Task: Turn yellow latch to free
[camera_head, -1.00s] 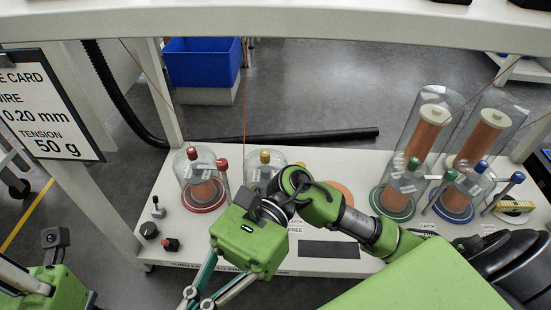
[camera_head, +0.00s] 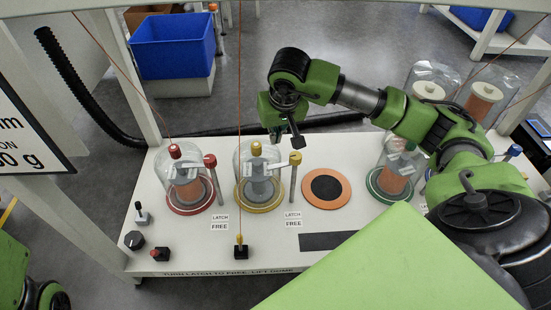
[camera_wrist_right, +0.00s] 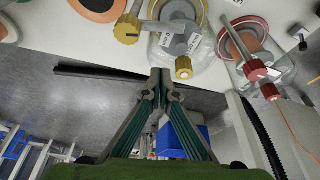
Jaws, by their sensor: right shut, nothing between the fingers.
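The yellow-knobbed latch (camera_head: 295,159) stands on a post right of a clear dome with a yellow top knob (camera_head: 256,148) and a yellow base ring (camera_head: 243,203). A grey latch bar (camera_head: 277,167) reaches from the post toward the dome. My right gripper (camera_head: 292,137) is behind the latch, over the table's far edge. In the right wrist view my right gripper (camera_wrist_right: 160,74) has its fingertips together and empty, just beside the dome's top knob (camera_wrist_right: 183,68) and below the latch knob (camera_wrist_right: 127,29). The fingers are partly hidden in the head view. My left gripper is not visible.
A red-knobbed dome (camera_head: 188,185) with its own latch (camera_head: 210,161) stands left. An orange ring pad (camera_head: 326,188) lies right, a green-ringed dome (camera_head: 393,175) beyond it. LATCH and FREE labels (camera_head: 293,220) lie in front.

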